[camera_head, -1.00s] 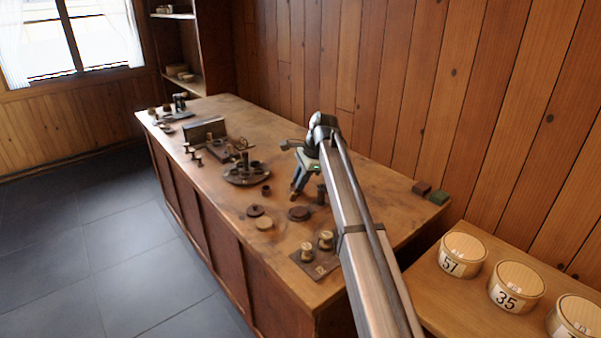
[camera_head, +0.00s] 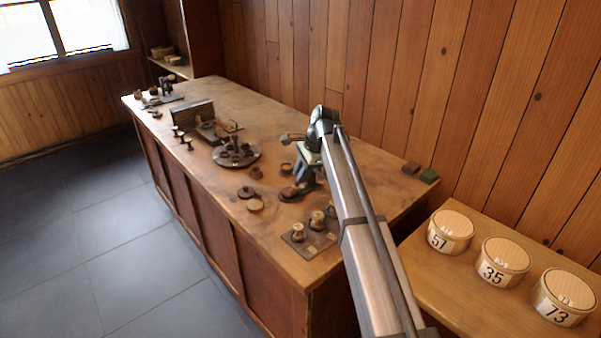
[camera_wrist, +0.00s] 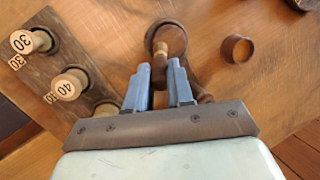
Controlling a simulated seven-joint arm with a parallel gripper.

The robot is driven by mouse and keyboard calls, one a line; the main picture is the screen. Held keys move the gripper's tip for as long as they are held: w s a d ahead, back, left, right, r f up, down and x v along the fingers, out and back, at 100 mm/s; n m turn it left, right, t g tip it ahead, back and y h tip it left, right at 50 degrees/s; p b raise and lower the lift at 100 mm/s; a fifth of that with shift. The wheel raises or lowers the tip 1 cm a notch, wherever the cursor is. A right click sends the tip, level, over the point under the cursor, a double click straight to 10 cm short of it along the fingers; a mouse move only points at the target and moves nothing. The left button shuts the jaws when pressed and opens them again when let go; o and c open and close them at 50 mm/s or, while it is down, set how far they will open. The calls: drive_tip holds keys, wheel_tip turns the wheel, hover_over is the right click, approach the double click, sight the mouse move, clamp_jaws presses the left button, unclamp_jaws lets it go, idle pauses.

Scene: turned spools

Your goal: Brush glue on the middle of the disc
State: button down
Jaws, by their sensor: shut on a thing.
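The dark round disc (camera_head: 289,195) lies on the bench, and in the wrist view (camera_wrist: 152,35) its rim shows beyond my fingertips. My gripper (camera_head: 303,182) is low over the bench beside the disc. In the wrist view my gripper (camera_wrist: 160,68) is shut on a brush (camera_wrist: 174,40) with a dark brown rounded part and a paler part near the fingertips. The brush overlaps the disc in that view. I cannot tell whether its tip touches the disc. A brown open cup (camera_wrist: 237,50) stands to the right of the disc; it also shows in the head view (camera_head: 286,168).
A board (camera_head: 310,243) with pale numbered spools stands close to the disc. A round dark tray (camera_head: 236,157) holds small parts farther along the bench. Tubs numbered 57 (camera_head: 450,232), 35 (camera_head: 503,262) and 73 (camera_head: 564,297) stand on the right table.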

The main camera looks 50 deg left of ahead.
drive_tip(key=a, duration=0.5)
drive_tip(key=shift+s, duration=0.15)
drive_tip(key=shift+w+d, duration=0.2)
drive_tip(key=shift+d, duration=0.15)
drive_tip(key=d, duration=0.4)
drive_tip(key=shift+w+d+f, duration=0.2)
drive_tip(key=shift+d, duration=0.15)
drive_tip(key=shift+a+r, duration=0.25)
drive_tip(key=shift+a, duration=0.2)
drive_tip(key=shift+s+a, duration=0.2)
drive_tip(key=shift+a, duration=2.05)
wheel_tip(320, 180, up, 8)
drive_tip(key=shift+d, duration=0.15)
drive_tip(key=shift+s, duration=0.1)
